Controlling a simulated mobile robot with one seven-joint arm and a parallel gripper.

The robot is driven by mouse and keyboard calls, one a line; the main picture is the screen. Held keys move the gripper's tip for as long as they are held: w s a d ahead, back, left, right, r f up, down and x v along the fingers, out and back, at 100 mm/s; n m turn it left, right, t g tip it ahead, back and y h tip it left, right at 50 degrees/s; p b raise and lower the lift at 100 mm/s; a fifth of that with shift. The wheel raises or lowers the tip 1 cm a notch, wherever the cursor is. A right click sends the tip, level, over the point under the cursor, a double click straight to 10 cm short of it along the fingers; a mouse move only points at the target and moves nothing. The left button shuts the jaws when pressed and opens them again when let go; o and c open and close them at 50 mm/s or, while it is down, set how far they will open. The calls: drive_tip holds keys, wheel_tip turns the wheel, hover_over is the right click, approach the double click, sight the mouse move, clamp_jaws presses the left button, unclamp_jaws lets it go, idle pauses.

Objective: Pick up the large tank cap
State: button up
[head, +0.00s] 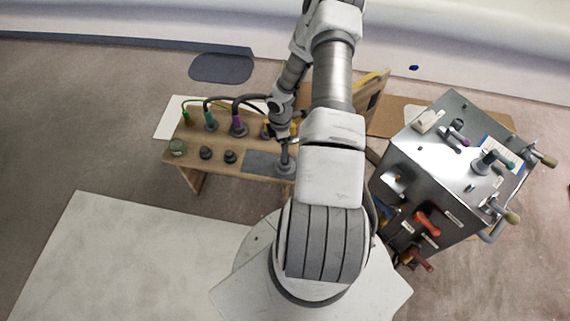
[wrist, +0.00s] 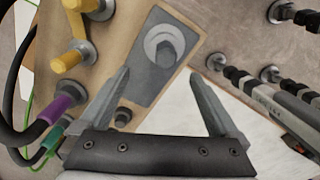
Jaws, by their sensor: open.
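The likely large tank cap is a pale grey disc with a darker round knob (wrist: 165,48). It sits at one end of a dark grey pad (wrist: 150,85) on a wooden bench. In the head view the cap (head: 286,169) is at the bench's right end, beside my arm. My gripper (wrist: 160,73) is open and empty in the wrist view. The cap shows beyond and between its fingertips, with no visible contact; the exact gap cannot be told. In the head view my gripper is small and partly hidden.
Yellow fittings (wrist: 72,58) stand near the left finger. A metal cabinet (head: 445,165) with handles is on the right.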

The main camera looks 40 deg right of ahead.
wheel_tip(320, 180, down, 4)
drive_tip(key=shift+f+b, duration=0.25)
drive_tip(key=shift+b, duration=0.25)
drive_tip(key=f, duration=0.1)
drive_tip(key=s+f+b, duration=0.1)
drive_tip(key=d+f+b, duration=0.1)
drive_tip(key=f, duration=0.1)
drive_tip(key=shift+s+f, duration=0.1)
drive_tip(key=shift+s, duration=0.05)
drive_tip(key=shift+f, duration=0.5)
drive_tip(key=shift+r, duration=0.1)
drive_tip(key=c, duration=1)
